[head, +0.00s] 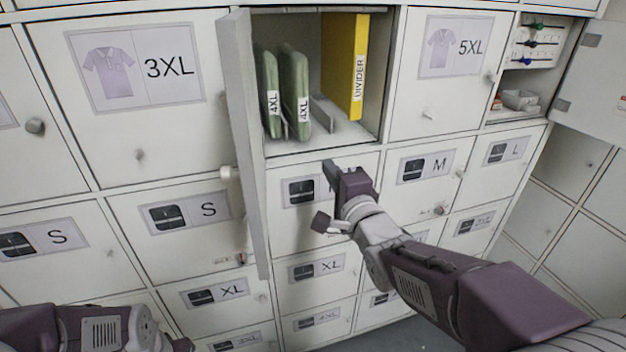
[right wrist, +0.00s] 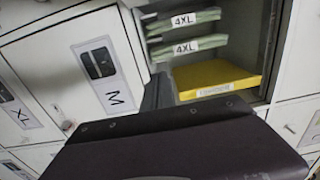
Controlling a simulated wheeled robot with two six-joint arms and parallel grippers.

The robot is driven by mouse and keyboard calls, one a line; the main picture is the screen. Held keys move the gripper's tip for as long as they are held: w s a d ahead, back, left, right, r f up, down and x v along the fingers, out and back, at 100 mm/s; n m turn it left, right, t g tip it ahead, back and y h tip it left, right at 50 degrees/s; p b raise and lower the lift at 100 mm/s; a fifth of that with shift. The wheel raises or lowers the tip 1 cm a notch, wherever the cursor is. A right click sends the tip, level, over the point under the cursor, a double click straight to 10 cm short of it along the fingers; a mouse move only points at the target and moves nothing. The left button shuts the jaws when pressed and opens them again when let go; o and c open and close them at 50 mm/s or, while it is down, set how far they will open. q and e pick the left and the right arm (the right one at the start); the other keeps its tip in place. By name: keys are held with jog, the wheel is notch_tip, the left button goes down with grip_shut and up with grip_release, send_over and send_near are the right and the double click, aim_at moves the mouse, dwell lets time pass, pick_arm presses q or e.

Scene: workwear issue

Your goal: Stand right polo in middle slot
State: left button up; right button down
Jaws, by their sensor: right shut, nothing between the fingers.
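Two folded green polos stand upright side by side in the left part of the open cubby, both labelled 4XL. The left polo (head: 268,88) is near the cubby's left side; the right polo (head: 294,88) is beside it. A low grey fin (head: 324,112) rises from the floor right of the right polo, with bare space between it and the yellow divider (head: 345,60). My right gripper (head: 330,172) is shut and empty, below the cubby opening and apart from the polos. The right wrist view shows the right polo (right wrist: 205,43) and divider (right wrist: 222,77) turned sideways. My left gripper is out of view.
The cubby's open door (head: 246,150) juts out on the left, beside my right gripper. Closed locker doors surround the cubby, including 3XL (head: 135,130) and 5XL (head: 440,90). An open cubby with small items (head: 520,98) is at upper right.

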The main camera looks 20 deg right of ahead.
pick_arm(q)
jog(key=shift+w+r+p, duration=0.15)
jog(key=shift+p, duration=0.45)
pick_arm(e)
send_near(307, 138)
jog(key=w, duration=0.7)
jog(key=shift+a, duration=0.1)
jog(key=shift+s, duration=0.1)
